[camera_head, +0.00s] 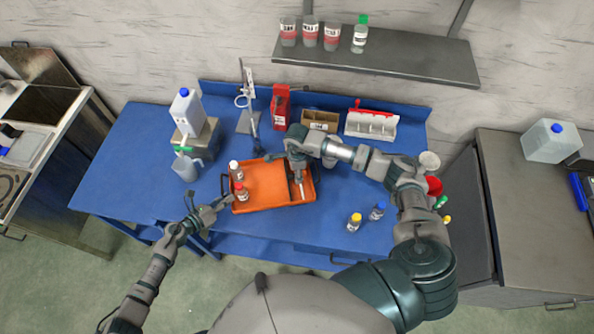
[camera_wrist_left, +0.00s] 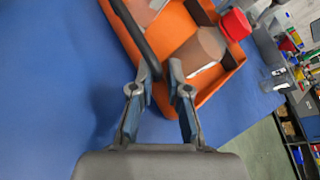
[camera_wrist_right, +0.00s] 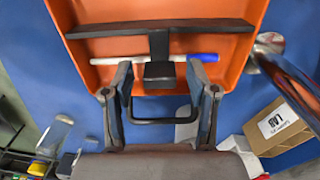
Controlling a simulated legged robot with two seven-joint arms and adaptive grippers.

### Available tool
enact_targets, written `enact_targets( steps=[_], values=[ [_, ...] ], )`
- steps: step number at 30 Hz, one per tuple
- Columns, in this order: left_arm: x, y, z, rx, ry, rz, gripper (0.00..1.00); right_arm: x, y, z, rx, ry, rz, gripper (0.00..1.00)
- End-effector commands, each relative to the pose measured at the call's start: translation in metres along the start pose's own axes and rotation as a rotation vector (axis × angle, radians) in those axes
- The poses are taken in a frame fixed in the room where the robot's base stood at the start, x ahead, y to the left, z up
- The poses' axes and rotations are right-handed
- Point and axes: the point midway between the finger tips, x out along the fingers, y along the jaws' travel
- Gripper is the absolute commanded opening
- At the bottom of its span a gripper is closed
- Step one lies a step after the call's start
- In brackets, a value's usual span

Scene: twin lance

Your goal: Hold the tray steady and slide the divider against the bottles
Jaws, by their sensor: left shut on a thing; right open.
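The orange tray (camera_head: 262,202) lies on the blue table. Two brown bottles stand at its left end, one with a white cap (camera_head: 235,172) and one with a red cap (camera_head: 242,193). My left gripper (camera_wrist_left: 160,75) is shut on the tray's dark left handle (camera_wrist_left: 137,38); the red-capped bottle (camera_wrist_left: 200,48) is just beyond it. The dark divider (camera_wrist_right: 205,26) crosses the tray near its right end, apart from the bottles. My right gripper (camera_wrist_right: 159,76) is open, its fingers on either side of the divider's block-shaped grip (camera_wrist_right: 160,74). Any contact there is unclear.
A white-and-blue marker (camera_wrist_right: 202,57) lies in the tray beside the divider. Yellow-capped (camera_head: 354,221) and blue-capped (camera_head: 377,211) bottles stand right of the tray. A stand (camera_head: 248,115), red holder (camera_head: 280,106), cardboard box (camera_head: 320,120) and white rack (camera_head: 371,124) stand behind it.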

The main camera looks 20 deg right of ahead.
Motion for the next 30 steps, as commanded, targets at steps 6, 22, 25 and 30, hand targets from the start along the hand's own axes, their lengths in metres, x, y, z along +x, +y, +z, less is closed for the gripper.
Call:
enact_targets(
  steps=[6, 22, 25, 30],
  values=[
    [-0.001, 0.003, -0.013, -0.003, 0.020, 0.004, 0.00, 0.001, 0.000, 0.000, 0.000, 0.000, 0.000, 0.18],
    [-0.001, 0.003, -0.013, -0.003, 0.020, 0.004, 0.00, 0.000, -0.001, 0.029, -0.002, -0.003, 0.000, 0.00],
    [0.000, 0.003, -0.013, -0.004, 0.020, 0.003, 0.00, 0.000, -0.001, 0.053, -0.003, -0.004, 0.000, 0.00],
    [0.000, 0.002, -0.013, -0.004, 0.020, 0.003, 0.00, 0.001, 0.000, 0.096, -0.003, -0.003, 0.001, 0.00]
  ],
)
